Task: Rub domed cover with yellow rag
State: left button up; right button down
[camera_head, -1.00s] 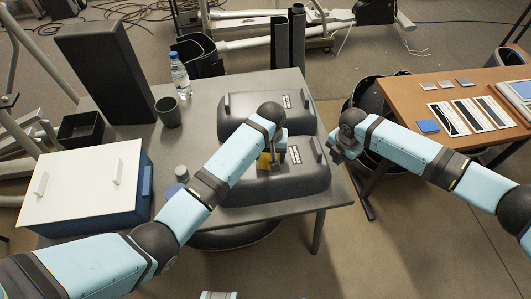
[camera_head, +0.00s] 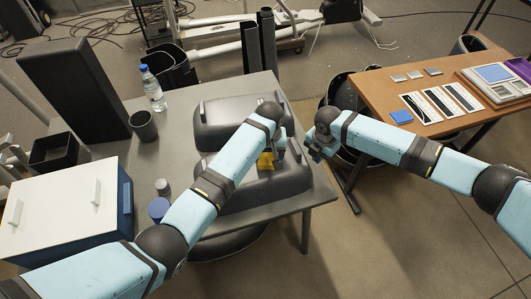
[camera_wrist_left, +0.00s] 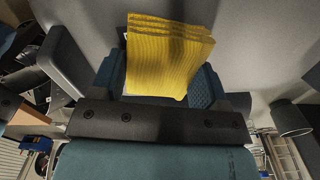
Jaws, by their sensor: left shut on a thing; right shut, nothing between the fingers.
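The nearer dark grey domed cover (camera_head: 290,183) lies on the grey table, with a second similar cover (camera_head: 222,113) behind it. My left gripper (camera_head: 272,156) is over the nearer cover, shut on the folded yellow rag (camera_head: 265,161). In the left wrist view the rag (camera_wrist_left: 165,50) sticks out beyond the fingers in front of a smooth grey surface. Whether it touches that surface is not clear. My left arm hides part of both covers. My right gripper (camera_head: 316,148) is shut and empty, in the gap between the two tables.
The wooden table (camera_head: 440,75) at right holds cards and a device. Free floor lies lower right.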

pick_arm(q)
jog(key=shift+r, duration=3.05)
jog(key=shift+r, duration=0.1)
pick_arm(e)
jog(key=shift+r, duration=0.15)
pick_arm(q)
notch_tip(320, 180, up, 6)
jog(key=p, duration=0.6)
jog(key=shift+f, duration=0.2)
pick_arm(e)
notch_tip(320, 180, up, 6)
jog(key=shift+f, duration=0.1)
pick_arm(q)
jog(key=r+p, duration=0.1)
jog(key=p, duration=0.2)
jog(key=shift+r, duration=0.25)
pick_arm(e)
notch_tip(320, 180, up, 17)
jog(key=shift+f, duration=0.15)
